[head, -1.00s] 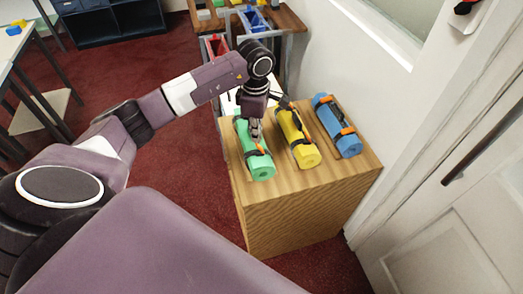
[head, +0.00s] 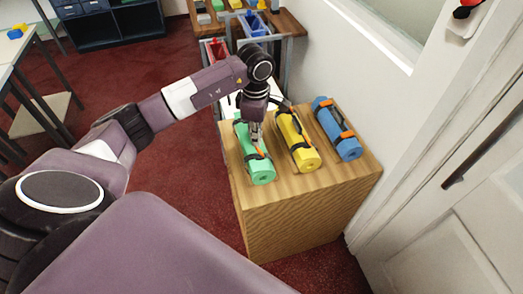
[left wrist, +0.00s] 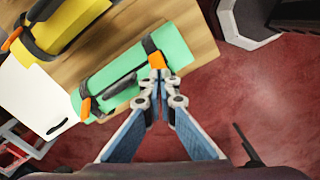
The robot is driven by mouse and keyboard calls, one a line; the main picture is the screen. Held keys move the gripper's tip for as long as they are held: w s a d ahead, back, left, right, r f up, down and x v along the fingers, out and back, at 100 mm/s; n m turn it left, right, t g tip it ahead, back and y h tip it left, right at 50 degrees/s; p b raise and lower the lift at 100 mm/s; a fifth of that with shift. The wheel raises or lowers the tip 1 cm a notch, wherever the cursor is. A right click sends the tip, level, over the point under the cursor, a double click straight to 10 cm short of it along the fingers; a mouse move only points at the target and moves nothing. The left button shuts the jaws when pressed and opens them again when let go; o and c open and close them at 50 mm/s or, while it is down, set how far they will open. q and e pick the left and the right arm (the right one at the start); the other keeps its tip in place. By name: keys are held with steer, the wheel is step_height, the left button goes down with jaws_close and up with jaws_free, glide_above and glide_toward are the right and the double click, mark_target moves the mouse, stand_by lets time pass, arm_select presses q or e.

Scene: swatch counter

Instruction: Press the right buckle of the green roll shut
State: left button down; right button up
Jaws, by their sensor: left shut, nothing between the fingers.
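The green roll (head: 262,173) lies on the wooden counter, left of the yellow roll, with two dark straps and orange buckles. In the left wrist view the green roll (left wrist: 120,75) shows both buckles. The right buckle (left wrist: 156,60), nearer the roll's front end, is right at my left gripper's fingertips (left wrist: 159,75). The other buckle (left wrist: 86,107) juts past the roll's edge. My left gripper (head: 256,138) is shut and empty, pointing down over the roll. Whether it touches the right buckle, and whether that buckle is closed, I cannot tell. My right gripper is out of view.
The yellow roll (head: 306,157) and the blue roll (head: 347,148) lie to the right on the same counter (head: 310,205). A white wall and a door stand close on the right. Behind the counter is a table with coloured bins. Red carpet is open at the left.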

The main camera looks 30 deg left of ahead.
mark_target(255, 157)
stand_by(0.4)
arm_select(q)
steer(key=shift+f+b, duration=1)
steer(key=shift+f, duration=0.05)
steer(key=shift+r, duration=0.1)
steer(key=shift+s+a+f+b, duration=0.15)
steer(key=shift+f+b, duration=0.55)
steer(key=shift+f, duration=0.2)
steer(key=shift+s+a+f+b, duration=0.1)
steer(key=shift+s+f+b, duration=0.05)
steer(key=shift+f+b, duration=0.65)
step_height(255, 157, up, 8)
steer(key=p, duration=0.5)
steer(key=shift+d+f, duration=0.1)
